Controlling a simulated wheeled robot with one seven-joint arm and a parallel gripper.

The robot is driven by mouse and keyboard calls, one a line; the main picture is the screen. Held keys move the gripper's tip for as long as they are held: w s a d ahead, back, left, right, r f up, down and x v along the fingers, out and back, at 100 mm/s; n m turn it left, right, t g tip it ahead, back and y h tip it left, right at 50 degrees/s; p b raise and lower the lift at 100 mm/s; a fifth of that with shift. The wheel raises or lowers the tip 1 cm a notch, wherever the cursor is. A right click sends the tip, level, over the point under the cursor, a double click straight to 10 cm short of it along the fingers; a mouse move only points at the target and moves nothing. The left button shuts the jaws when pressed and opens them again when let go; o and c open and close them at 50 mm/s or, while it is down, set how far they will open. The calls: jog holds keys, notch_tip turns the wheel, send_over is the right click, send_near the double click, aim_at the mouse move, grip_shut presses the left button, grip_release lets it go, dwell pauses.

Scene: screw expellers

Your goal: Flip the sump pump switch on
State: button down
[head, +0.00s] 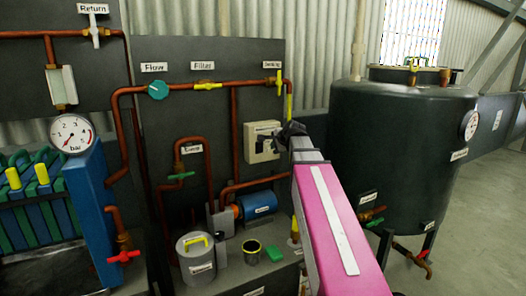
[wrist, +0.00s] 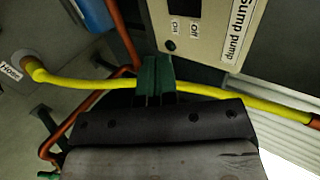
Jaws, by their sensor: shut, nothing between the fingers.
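The sump pump switch box (head: 254,150) is a beige box on the dark back panel in the head view. In the wrist view, the box (wrist: 208,48) shows at the top with upside-down "Sump pump", "On" and "Off" labels. A dark switch opening (wrist: 187,9) is cut off at the top edge, so the lever's position cannot be told. A small dark round spot (wrist: 170,45) sits near the box corner. My gripper (wrist: 157,62) has its green fingers together and empty, just short of the box's edge in the picture; contact cannot be told. In the head view my gripper (head: 266,140) covers part of the box.
A yellow hose (wrist: 90,85) runs across behind my fingers. Copper pipes (head: 234,125) run beside the box. A blue pump motor (head: 258,204) and a grey canister (head: 196,260) stand below. A large dark tank (head: 395,150) stands to the right of my arm.

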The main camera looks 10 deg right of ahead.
aim_at(260, 148)
jog(key=shift+w, duration=0.1)
jog(key=x, duration=0.8)
jog(key=r+x, duration=0.1)
jog(key=x, duration=0.3)
jog(key=shift+w+a+f, duration=0.15)
jog(key=shift+w+a, duration=0.05)
jog(key=shift+w, duration=0.35)
jog(key=shift+w+a, duration=0.2)
jog(key=shift+w, duration=0.25)
jog(key=shift+w+f, duration=0.1)
jog(key=shift+w, duration=0.1)
jog(key=shift+r, duration=0.85)
